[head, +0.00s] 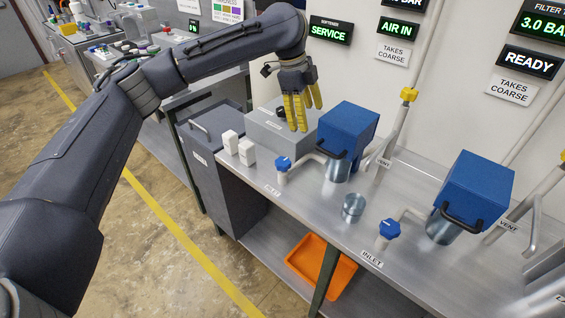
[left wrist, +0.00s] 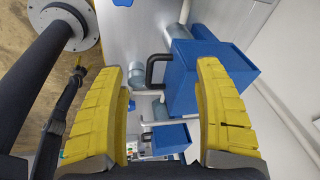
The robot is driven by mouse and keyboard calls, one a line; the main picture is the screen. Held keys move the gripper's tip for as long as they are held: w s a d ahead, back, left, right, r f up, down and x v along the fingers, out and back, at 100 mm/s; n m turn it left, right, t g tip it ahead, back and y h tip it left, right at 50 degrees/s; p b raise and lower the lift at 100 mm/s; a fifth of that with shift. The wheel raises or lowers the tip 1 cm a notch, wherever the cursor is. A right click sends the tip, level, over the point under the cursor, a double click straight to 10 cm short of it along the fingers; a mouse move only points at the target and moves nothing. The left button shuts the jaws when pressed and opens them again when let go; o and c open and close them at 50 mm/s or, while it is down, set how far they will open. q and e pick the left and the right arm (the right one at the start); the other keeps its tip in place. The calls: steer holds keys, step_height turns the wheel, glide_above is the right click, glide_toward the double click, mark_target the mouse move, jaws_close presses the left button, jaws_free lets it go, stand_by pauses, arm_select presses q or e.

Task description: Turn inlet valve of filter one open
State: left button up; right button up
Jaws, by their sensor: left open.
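Two blue inlet valve knobs stand on the steel bench in the head view. The left knob (head: 283,163) is in front of the left filter unit with its blue top (head: 347,129). The right knob (head: 389,229) is in front of the right filter unit with its blue top (head: 475,190). My left gripper (head: 305,115) hangs over the grey box behind the left knob, apart from both knobs. Its yellow fingers are spread and empty, as the left wrist view (left wrist: 172,66) also shows. Blue filter tops lie beyond the fingers there. My right gripper is out of sight.
A small steel cup (head: 353,207) stands between the knobs. White blocks (head: 238,148) stand on the bench's left end. A grey box (head: 275,132) lies under the gripper. Vent pipes (head: 394,135) rise behind the units. An orange tray (head: 321,266) sits on the lower shelf.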

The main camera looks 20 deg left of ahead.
mark_target(283, 161)
arm_select(q)
steer(key=s+a+g+y, duration=0.1)
steer(key=s+a+y, duration=0.15)
steer(key=a, duration=0.35)
steer(key=f, duration=1.7)
steer(key=shift+w+f, duration=0.3)
steer(key=shift+w, duration=0.05)
steer(key=c, duration=1.3)
